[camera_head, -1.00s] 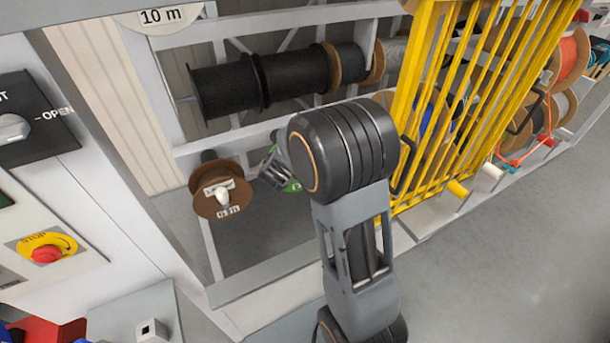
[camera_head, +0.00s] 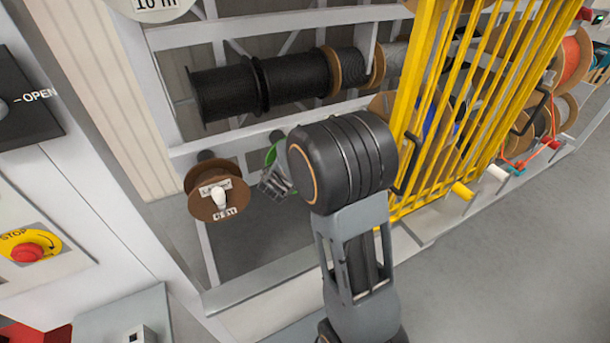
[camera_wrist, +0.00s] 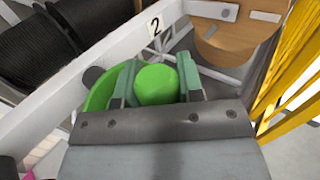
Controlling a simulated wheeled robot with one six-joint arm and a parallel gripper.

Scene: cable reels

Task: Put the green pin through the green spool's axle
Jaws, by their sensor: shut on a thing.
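My gripper (camera_wrist: 154,84) has green-padded fingers closed on a rounded green knob, which I take to be the head of the green pin (camera_wrist: 156,86). The pin's shaft is hidden behind the knob and the fingers. A curved green piece (camera_wrist: 100,92) shows just left of the fingers; I cannot tell whether it is the green spool's rim. It also shows as a green curve (camera_head: 270,156) in the head view. There my gripper (camera_head: 275,182) is in front of the rack, right of the brown spool. Whether the pin is inside an axle is hidden.
A brown spool (camera_head: 207,207) with a white knob hangs close left. A dark stub (camera_wrist: 93,75) sits on the white rail behind my gripper. Black cable reels (camera_head: 265,82) are above, and yellow bars (camera_head: 440,110) stand right. The floor (camera_head: 510,270) is clear.

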